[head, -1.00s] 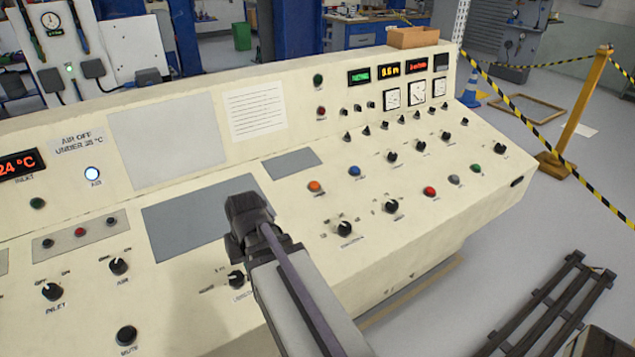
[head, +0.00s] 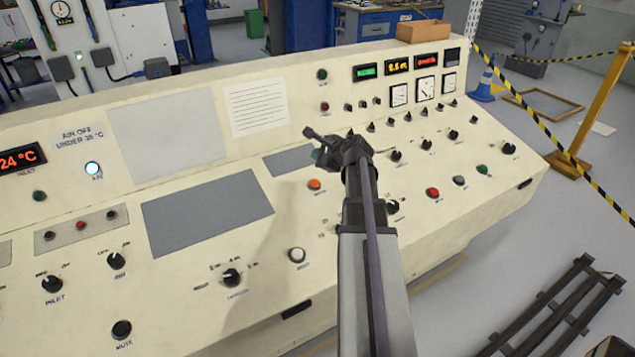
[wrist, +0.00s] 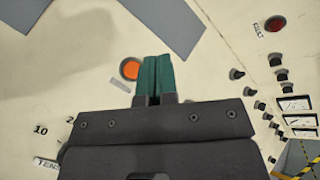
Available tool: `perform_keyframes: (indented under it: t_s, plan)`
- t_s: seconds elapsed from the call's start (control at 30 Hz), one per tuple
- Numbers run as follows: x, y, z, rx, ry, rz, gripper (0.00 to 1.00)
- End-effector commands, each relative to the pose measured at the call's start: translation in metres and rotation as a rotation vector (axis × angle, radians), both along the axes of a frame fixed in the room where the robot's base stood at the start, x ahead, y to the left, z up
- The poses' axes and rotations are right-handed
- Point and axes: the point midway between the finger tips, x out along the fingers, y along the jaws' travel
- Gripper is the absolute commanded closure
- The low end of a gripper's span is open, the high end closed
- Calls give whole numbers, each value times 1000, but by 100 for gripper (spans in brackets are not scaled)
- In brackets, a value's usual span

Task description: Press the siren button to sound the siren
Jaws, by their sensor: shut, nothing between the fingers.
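I cannot read which button is labelled siren. An orange button (head: 315,184) sits on the sloping cream console, and it also shows in the wrist view (wrist: 131,69) just left of my fingertips. My gripper (head: 317,155) is above the console, up and right of the orange button. In the wrist view its two teal fingers (wrist: 157,60) are shut together and empty. Their height above the panel is hard to judge. A white button (head: 297,255) lies nearer the front. Red (head: 433,193), grey (head: 458,181) and green (head: 482,170) buttons sit to the right. My arm hides the blue button.
Several black knobs, including one at the front (head: 232,278), stand up from the panel. Gauges (head: 425,88) and lit displays (head: 398,66) line the upright back, with a red button (wrist: 275,24) there. The grey flat plate (head: 207,212) at left is clear.

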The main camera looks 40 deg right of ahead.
Motion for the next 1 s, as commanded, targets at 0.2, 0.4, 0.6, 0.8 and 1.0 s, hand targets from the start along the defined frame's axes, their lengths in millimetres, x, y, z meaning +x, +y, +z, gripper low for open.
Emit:
perform_keyframes:
  t_s: [0.2, 0.4, 0.6, 0.8, 1.0]
  plan:
    - [0, 1, 0, -1, 2, 3, 100]
    - [1, 0, -8, -1, 3, 4, 100]
    - [6, -1, -33, -2, 3, 4, 100]
    - [13, -2, -64, -2, 4, 4, 100]
    - [18, -3, -85, -2, 4, 4, 100]
